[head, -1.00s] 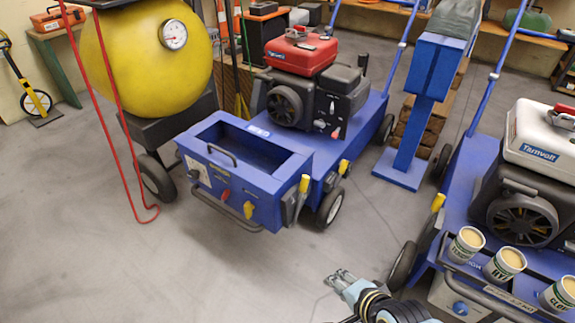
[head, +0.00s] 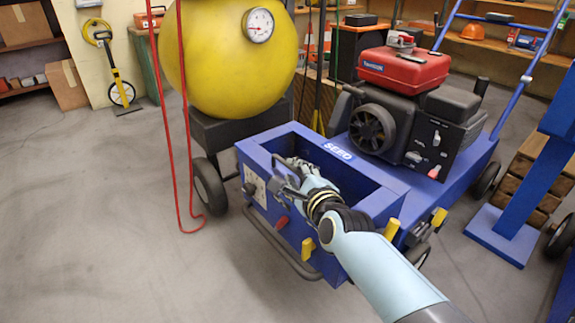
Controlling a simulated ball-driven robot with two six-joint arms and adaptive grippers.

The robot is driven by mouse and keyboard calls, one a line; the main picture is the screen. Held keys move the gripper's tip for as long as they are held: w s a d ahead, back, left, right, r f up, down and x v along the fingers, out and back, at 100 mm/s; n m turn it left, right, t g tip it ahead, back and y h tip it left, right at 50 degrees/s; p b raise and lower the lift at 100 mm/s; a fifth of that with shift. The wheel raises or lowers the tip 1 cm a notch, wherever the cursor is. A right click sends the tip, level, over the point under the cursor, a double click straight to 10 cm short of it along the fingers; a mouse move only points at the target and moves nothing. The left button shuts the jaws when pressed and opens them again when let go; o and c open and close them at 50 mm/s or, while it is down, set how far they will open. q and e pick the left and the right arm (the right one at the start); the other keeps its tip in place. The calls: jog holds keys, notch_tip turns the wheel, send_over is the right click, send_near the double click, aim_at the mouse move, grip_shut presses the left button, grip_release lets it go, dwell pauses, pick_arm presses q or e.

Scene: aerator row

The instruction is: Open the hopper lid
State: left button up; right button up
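The blue hopper box (head: 375,205), marked SEED, is at the front of the blue walk-behind machine. Its top looks like a deep blue recess, and I cannot tell a separate lid from its walls and floor. A dark bar handle (head: 277,163) is at the hopper's front left rim. My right gripper (head: 284,181) reaches across the recess from the lower right, its fingers at the handle. The fingers and handle overlap, so I cannot tell whether they grip it. My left gripper is not in view.
A red-topped engine (head: 405,72) sits behind the hopper. A yellow tank (head: 222,60) stands behind left, with a red hose (head: 187,120) hanging beside it. Yellow levers (head: 391,229) stick out at the hopper's right. A blue post (head: 522,185) stands at right. Floor at left is clear.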

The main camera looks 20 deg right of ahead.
aim_at(291, 169)
jog(key=x, duration=0.5)
jog(key=shift+w+f, duration=0.1)
jog(key=shift+f, duration=0.05)
grip_shut()
